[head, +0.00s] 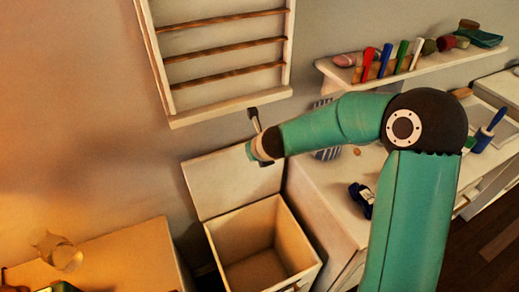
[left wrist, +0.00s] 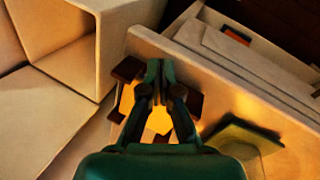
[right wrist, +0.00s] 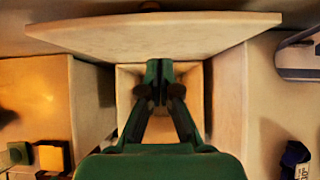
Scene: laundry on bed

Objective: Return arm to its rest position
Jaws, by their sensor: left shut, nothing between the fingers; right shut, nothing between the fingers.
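My right arm (head: 335,120) reaches in from the right in the head view, its wrist in front of the raised lid of an open white box. My right gripper (right wrist: 158,68) shows in the right wrist view, shut and empty, with its fingertips in front of the box opening. My left gripper (left wrist: 160,68) shows only in the left wrist view. It is shut and empty, in front of a surface with dark brown pieces and a yellow-orange patch (left wrist: 158,120).
The open box (head: 222,238) stands beside a white cabinet (head: 318,205) holding a dark blue item (head: 361,200). A wall rack (head: 222,50) hangs above it. A shelf (head: 345,77) holds coloured items. A wooden surface (head: 125,255) is lower left. A green item (left wrist: 240,135) lies near my left gripper.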

